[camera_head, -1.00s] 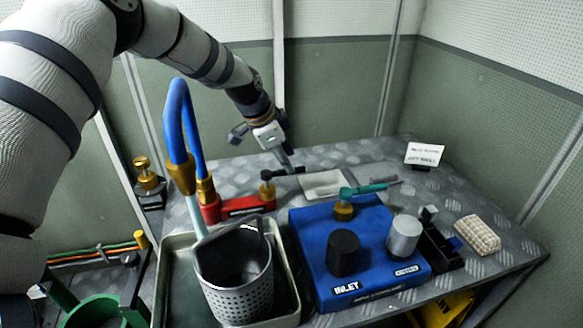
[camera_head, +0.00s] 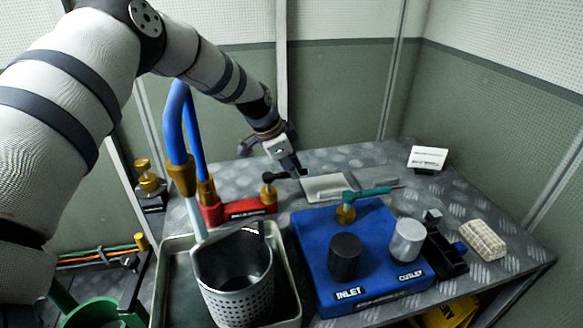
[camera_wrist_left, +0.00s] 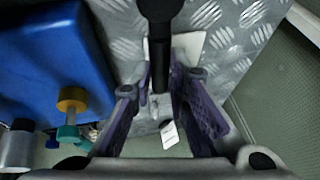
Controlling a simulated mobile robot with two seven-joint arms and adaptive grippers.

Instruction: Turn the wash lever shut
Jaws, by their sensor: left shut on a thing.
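The wash lever (camera_head: 283,176) is a black handle on a brass valve (camera_head: 268,190), on the red block (camera_head: 243,208) at the foot of the blue hose. It points right, towards the back of the table. My left gripper (camera_head: 296,170) comes down from above and behind and is shut on the lever near its free end. In the left wrist view the black lever (camera_wrist_left: 160,60) runs down from the top between my two purple fingers (camera_wrist_left: 158,92). The fingertips' exact contact is partly hidden. My right gripper is not in view.
A blue box (camera_head: 320,280) with black and grey knobs and a teal lever (camera_head: 370,191) stands to the right. A perforated basket (camera_head: 235,285) sits in a tray (camera_head: 175,265) in front. A flat pale plate (camera_head: 327,187) lies beside the lever. A white card (camera_head: 428,158) stands behind.

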